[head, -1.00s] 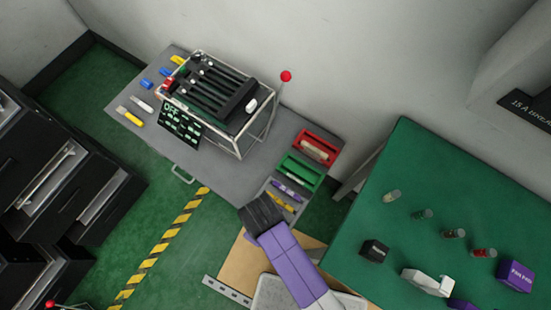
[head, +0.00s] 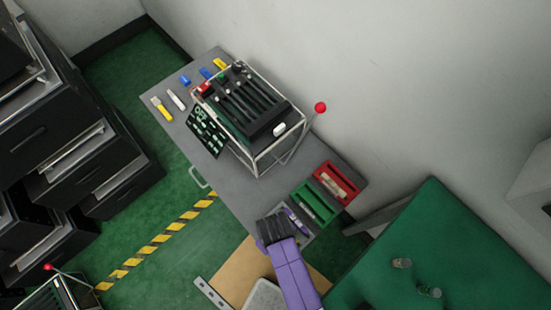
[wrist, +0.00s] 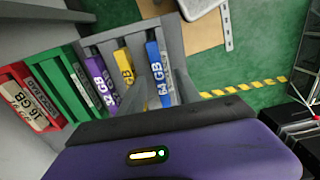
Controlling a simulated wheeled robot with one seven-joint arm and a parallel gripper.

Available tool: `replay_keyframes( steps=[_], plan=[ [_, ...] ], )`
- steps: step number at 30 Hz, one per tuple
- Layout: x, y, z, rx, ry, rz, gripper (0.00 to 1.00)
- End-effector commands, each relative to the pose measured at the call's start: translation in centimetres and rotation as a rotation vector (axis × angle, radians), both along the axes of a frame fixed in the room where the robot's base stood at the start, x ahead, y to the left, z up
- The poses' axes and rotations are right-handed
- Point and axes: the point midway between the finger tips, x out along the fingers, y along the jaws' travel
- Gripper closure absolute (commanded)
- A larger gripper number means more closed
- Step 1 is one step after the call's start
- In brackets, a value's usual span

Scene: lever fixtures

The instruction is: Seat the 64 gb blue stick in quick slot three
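The 64 GB blue stick (wrist: 158,72) lies label-up in the end lane of a grey tray in the wrist view, beside a yellow stick (wrist: 125,70) and a purple 32 GB stick (wrist: 97,72). My gripper (wrist: 157,90) is over this tray end, with two grey fingers apart, one on each side of the blue stick's near part. I cannot tell whether they touch it. In the head view my gripper (head: 274,228) hides the blue stick. The slotted fixture (head: 252,105) stands on the grey table; I cannot read which slot is three.
A green tray (head: 316,205) and red tray (head: 341,179) adjoin the grey tray. Blue, white and yellow sticks lie behind the fixture. A dark panel (head: 207,131) leans at its front, and a red-knobbed lever (head: 320,107) rises at its right. A green table (head: 460,240) is at right.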

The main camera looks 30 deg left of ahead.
Motion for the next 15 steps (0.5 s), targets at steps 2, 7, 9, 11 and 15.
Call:
replay_keyframes(
  steps=[2, 7, 9, 11, 15],
  plan=[
    [-0.04, -0.02, -0.65, -0.001, 0.000, 0.000, 0.60],
    [-0.02, -0.03, -0.89, 0.000, 0.000, 0.000, 0.60],
    [-0.02, -0.03, -0.88, 0.000, 0.000, 0.000, 0.60],
    [-0.02, -0.03, -0.88, 0.000, 0.000, 0.000, 0.60],
    [-0.02, -0.03, -0.91, 0.000, 0.000, 0.000, 0.60]
  ],
)
